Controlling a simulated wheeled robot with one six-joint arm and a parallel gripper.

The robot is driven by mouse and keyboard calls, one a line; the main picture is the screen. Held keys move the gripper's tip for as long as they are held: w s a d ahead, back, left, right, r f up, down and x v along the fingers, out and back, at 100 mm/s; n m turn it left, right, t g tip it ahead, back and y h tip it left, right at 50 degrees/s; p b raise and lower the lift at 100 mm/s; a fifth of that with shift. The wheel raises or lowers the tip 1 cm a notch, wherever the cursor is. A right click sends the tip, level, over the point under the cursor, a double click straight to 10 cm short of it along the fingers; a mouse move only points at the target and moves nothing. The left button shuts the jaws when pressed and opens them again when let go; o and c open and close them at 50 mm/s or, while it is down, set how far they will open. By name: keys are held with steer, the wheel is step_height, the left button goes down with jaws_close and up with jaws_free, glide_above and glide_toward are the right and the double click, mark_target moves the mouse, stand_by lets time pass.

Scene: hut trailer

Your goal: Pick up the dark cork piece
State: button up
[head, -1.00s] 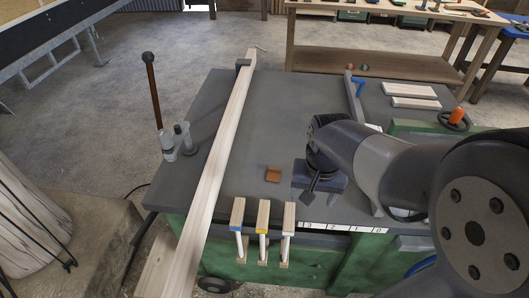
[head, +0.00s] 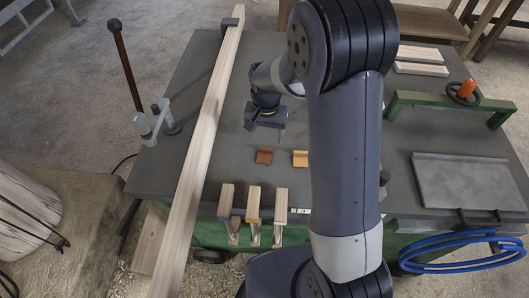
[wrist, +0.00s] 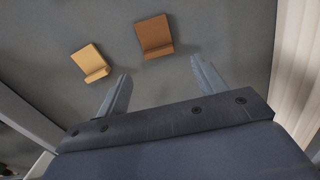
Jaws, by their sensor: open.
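The dark cork piece (head: 264,155) is a small reddish-brown block with a raised lip, lying on the grey table top. It also shows in the wrist view (wrist: 154,34), just beyond the fingertips and roughly between their lines. A lighter tan cork piece (head: 300,158) lies to its right; in the wrist view it is on the left (wrist: 90,60). My gripper (head: 265,128) is above the table, a little behind the dark piece in the head view. Its two fingers (wrist: 161,72) are spread apart with nothing between them. The gripper touches neither piece.
A long pale plank (head: 212,120) lies along the table's left side. Several wooden clamp-like pieces (head: 253,205) stand at the front edge. A green frame (head: 440,100) and a grey plate (head: 465,182) are at right. The table around the cork pieces is clear.

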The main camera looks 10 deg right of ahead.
mark_target(266, 147)
steer(key=shift+f+p, duration=0.45)
steer(key=shift+f, duration=2.2)
steer(key=shift+c, duration=0.3)
steer(key=c, duration=1)
